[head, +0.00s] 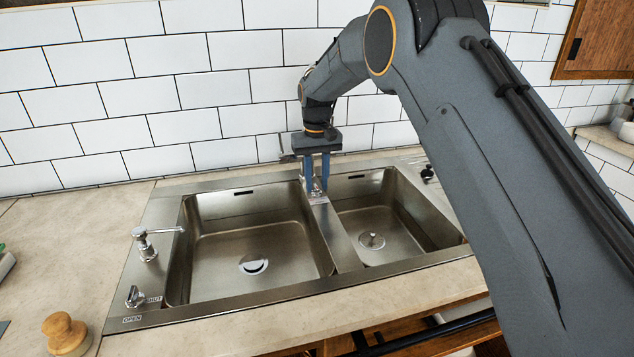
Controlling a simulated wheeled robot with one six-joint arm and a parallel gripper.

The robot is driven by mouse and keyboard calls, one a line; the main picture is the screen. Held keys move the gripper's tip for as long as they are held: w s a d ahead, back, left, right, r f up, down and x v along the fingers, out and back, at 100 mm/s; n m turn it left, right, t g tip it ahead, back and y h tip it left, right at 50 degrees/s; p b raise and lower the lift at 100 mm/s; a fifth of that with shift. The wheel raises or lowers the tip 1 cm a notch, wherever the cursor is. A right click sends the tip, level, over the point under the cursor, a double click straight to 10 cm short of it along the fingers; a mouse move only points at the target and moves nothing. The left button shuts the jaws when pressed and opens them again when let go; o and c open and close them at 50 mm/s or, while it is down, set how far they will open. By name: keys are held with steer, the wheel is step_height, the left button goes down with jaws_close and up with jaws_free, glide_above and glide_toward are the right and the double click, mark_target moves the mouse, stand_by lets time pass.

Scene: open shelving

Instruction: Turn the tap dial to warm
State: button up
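My gripper (316,187) points down over the back middle of the sink, at the tap (318,197). Its two blue fingers are apart, with part of the metal tap showing between and just below them. I cannot tell whether either finger touches it. The gripper hides most of the tap, and I cannot make out the tap dial or its setting. A bit of metal shows left of the gripper, beside the wall.
The steel sink has a large left basin (250,225) and a smaller right basin (385,222). A soap dispenser (148,245) and a small knob (135,297) marked OPEN and SHUT stand on its left rim. A wooden object (64,333) sits front left. A tiled wall is behind.

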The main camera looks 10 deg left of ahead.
mark_target(317, 186)
step_height(317, 186, up, 8)
steer(key=shift+f+b, duration=0.25)
steer(key=shift+b, duration=0.55)
steer(key=s+d+m, duration=0.1)
steer(key=s+d, duration=0.3)
steer(key=d, duration=0.8)
steer(key=s+d+f+m, duration=0.1)
steer(key=s+d, duration=0.4)
steer(key=s, duration=0.1)
steer(key=s+d+f+m, duration=0.1)
steer(key=s+d+f, duration=0.1)
steer(key=s+d, duration=0.4)
steer(key=s+d+f+m, duration=0.1)
steer(key=s+d, duration=0.5)
steer(key=s, duration=0.1)
steer(key=shift+d+f, duration=0.25)
steer(key=shift+f, duration=0.15)
steer(key=s+d+f, duration=0.1)
steer(key=s+d, duration=0.1)
steer(key=s, duration=0.4)
steer(key=s+d+f+m, duration=0.1)
steer(key=s+d+f, duration=0.1)
steer(key=s, duration=0.3)
steer(key=shift+s+d, duration=0.3)
steer(key=shift+s, duration=0.05)
steer(key=shift+a, duration=0.1)
